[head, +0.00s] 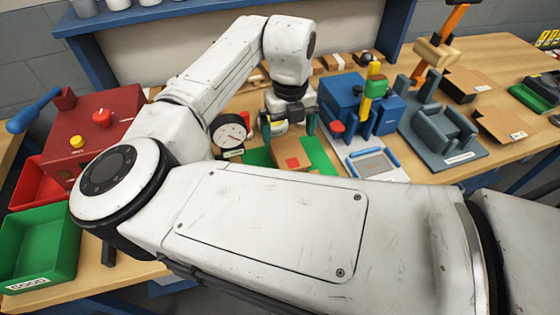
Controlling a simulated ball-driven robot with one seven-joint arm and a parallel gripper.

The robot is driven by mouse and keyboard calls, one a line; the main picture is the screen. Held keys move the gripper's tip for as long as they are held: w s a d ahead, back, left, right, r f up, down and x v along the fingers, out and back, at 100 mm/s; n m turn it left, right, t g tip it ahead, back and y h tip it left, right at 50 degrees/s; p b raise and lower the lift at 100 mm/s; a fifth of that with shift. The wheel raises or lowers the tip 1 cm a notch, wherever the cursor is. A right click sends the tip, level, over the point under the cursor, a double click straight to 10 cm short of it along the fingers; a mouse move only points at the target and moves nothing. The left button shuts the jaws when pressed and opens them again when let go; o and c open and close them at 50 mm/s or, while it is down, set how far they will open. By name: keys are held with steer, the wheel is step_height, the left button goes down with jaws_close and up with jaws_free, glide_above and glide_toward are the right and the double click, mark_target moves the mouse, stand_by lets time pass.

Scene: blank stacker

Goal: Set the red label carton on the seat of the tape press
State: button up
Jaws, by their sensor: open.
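The red label carton (293,150) is a brown box with a red patch. It sits on a green mat (322,157) at the middle of the bench, its near side partly hidden by my arm. My gripper (289,131) is open, just above or around the carton's far part; its teal fingers are apart. I cannot tell whether they touch it. A blue machine (343,99) with a yellow and green head stands to the right and looks like the tape press. Its seat (374,164) is a pale plate between blue rails, and it looks empty.
A dial gauge (230,132) stands close left of my gripper. A grey fixture (445,135) and open cartons (500,124) are at right. A red machine (95,127) and a green bin (40,244) are at left. A blue-framed shelf edges the back.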

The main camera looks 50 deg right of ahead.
mark_target(288, 153)
step_height(288, 153, down, 4)
steer(key=shift+r, duration=0.25)
steer(key=shift+w+d+f+p, duration=0.15)
steer(key=shift+f+p, duration=0.35)
steer(key=shift+f, duration=0.9)
steer(key=shift+d+f+p, duration=0.1)
steer(key=shift+f+p, duration=0.35)
steer(key=shift+f, duration=0.95)
steer(key=shift+c, duration=0.5)
steer(key=c, duration=0.9)
steer(key=shift+o, duration=0.2)
steer(key=shift+r, duration=0.15)
